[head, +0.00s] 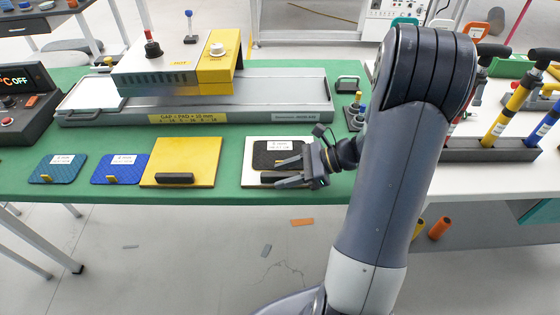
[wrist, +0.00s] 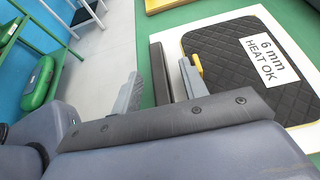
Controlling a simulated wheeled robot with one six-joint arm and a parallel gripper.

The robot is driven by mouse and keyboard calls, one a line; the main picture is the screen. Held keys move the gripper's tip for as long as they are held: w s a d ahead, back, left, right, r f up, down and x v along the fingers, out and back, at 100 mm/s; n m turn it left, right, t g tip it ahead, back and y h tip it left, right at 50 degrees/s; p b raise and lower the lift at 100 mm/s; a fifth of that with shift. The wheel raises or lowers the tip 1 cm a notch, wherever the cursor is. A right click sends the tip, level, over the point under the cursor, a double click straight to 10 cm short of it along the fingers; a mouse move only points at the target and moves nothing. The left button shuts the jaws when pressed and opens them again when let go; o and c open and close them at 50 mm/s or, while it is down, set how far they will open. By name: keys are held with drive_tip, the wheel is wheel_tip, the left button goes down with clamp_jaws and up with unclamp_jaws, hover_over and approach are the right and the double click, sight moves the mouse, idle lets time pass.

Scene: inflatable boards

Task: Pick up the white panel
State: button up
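The white panel (head: 250,165) lies flat on the green table near its front edge. It also shows in the wrist view (wrist: 172,40). A dark bar handle (wrist: 158,62) runs along its front side. A black quilted pad (head: 272,150) with a yellow tab and a "6 mm HEAT OK" label rests on the panel. My gripper (head: 279,174) is over the front of the panel. In the wrist view my gripper (wrist: 160,80) has its fingers apart, one on each side of the handle, with gaps visible. The handle's near end is hidden by the gripper.
A yellow panel (head: 200,150) with a similar dark handle lies to the left, then two blue pads (head: 120,167). A grey tray rail (head: 290,114) with a yellow and white press (head: 218,75) stands behind. A tool rack (head: 500,148) is at right.

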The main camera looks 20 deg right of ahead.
clamp_jaws()
drive_tip(key=shift+r, duration=0.1)
idle(0.4)
